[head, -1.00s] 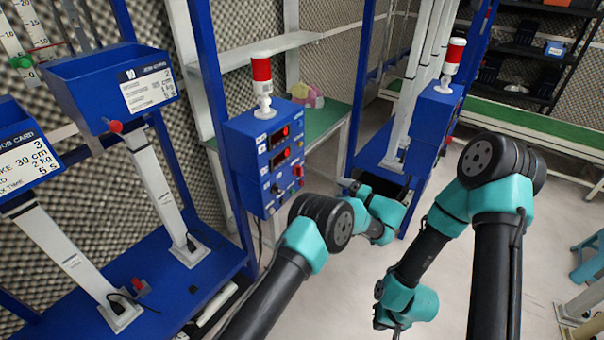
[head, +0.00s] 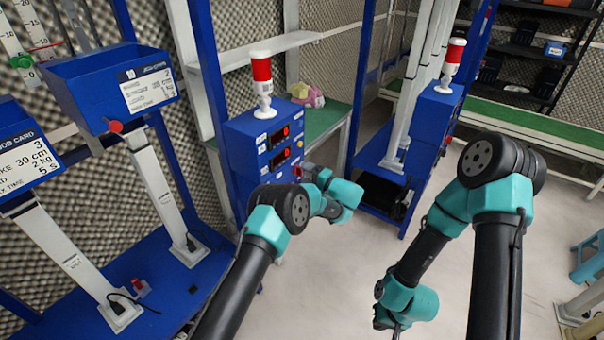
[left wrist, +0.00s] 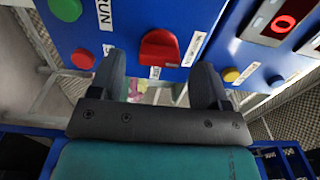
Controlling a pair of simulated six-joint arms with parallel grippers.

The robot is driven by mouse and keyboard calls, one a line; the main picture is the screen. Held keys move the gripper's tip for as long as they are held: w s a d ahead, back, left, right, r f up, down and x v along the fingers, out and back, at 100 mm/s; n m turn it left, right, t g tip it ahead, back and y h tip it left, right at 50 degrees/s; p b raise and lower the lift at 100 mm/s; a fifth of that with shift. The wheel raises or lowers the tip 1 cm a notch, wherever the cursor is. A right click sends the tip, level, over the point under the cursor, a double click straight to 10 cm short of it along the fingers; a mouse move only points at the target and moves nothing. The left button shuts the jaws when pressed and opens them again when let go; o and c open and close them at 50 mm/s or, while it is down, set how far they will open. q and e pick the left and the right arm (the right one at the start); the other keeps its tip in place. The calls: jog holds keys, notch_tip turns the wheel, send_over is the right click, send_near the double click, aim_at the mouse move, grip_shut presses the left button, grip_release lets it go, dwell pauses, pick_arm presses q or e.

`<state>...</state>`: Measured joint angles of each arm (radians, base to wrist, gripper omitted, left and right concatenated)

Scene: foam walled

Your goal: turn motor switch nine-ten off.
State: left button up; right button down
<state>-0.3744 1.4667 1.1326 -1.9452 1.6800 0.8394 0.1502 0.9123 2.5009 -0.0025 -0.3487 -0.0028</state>
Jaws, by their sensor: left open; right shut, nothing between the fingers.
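A red rotary switch (left wrist: 158,48) sits on a blue control box face in the left wrist view, with white labels beside and below it too blurred to read. My left gripper (left wrist: 160,82) is open, one finger on each side of the switch in the picture; I cannot tell whether they touch it. In the head view the blue control box (head: 240,145) has red displays, and the red switch shows small at its right side (head: 297,171), next to my left gripper (head: 310,174). My right gripper (head: 397,327) is shut and empty, low over the floor, partly cut off by the frame.
A red-and-white signal lamp (head: 262,80) stands on the box. A second control box (head: 440,105) stands further back. A green-topped table (head: 322,122) is behind.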

pick_arm(q)
jog(key=shift+x, duration=1.15)
jog(key=c, duration=0.9)
